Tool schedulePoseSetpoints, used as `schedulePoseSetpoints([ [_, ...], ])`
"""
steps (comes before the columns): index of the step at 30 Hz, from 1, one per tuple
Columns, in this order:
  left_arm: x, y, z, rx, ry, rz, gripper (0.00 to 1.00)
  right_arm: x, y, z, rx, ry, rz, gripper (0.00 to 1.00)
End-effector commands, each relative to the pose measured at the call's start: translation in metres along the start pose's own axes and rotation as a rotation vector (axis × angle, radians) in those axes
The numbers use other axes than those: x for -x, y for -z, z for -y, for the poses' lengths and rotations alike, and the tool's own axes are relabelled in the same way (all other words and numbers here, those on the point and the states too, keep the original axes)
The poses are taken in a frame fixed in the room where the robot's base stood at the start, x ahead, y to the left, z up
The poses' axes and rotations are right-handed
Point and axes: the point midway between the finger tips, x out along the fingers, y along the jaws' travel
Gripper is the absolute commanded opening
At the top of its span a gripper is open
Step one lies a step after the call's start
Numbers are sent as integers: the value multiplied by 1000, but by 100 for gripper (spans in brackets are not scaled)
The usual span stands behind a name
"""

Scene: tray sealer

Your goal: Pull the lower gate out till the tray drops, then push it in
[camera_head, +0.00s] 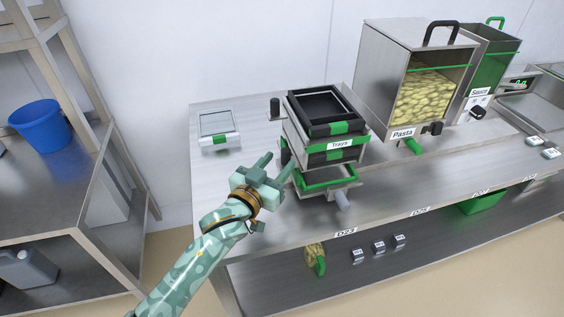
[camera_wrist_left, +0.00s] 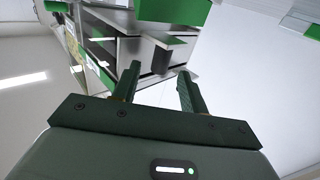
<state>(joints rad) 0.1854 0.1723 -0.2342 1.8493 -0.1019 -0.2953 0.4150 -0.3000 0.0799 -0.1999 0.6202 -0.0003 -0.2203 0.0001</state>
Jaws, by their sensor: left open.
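The tray dispenser, labelled Trays (camera_head: 340,144), stands on the bench with black trays (camera_head: 320,100) stacked in its top. A green-rimmed tray shape (camera_head: 328,180) shows below the stack, above a grey handle (camera_head: 342,200). My left gripper (camera_head: 279,162) is open at the dispenser's left side. A small dark block (camera_head: 285,150), perhaps a gate handle, is near its fingertips. In the left wrist view, a dark block (camera_wrist_left: 160,54) on the dispenser's side lies ahead of and roughly between the open fingers (camera_wrist_left: 159,76). I cannot tell whether they touch it. My right gripper is not in view.
A scale-like device (camera_head: 218,128) sits left of the dispenser. The Pasta hopper (camera_head: 418,95) and Sauce hopper (camera_head: 493,65) stand to the right. A blue bucket (camera_head: 41,125) is on the left shelf.

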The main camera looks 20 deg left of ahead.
Motion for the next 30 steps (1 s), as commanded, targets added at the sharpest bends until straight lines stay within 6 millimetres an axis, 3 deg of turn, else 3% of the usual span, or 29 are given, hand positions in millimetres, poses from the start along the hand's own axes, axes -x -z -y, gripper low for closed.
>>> schedulePoseSetpoints([
  [6, -22, -1, 0, -1, 0, 1, 43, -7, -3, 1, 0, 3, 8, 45],
  [15, -24, 0, 0, -1, 0, 0, 43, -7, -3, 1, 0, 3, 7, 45],
  [20, -24, 0, 0, -1, 0, 0, 0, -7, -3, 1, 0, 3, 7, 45],
  [26, -19, 2, 4, -2, 1, 1, 0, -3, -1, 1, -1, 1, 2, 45],
  [30, 2, 7, 25, -4, 2, 2, 0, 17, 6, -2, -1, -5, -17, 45],
])
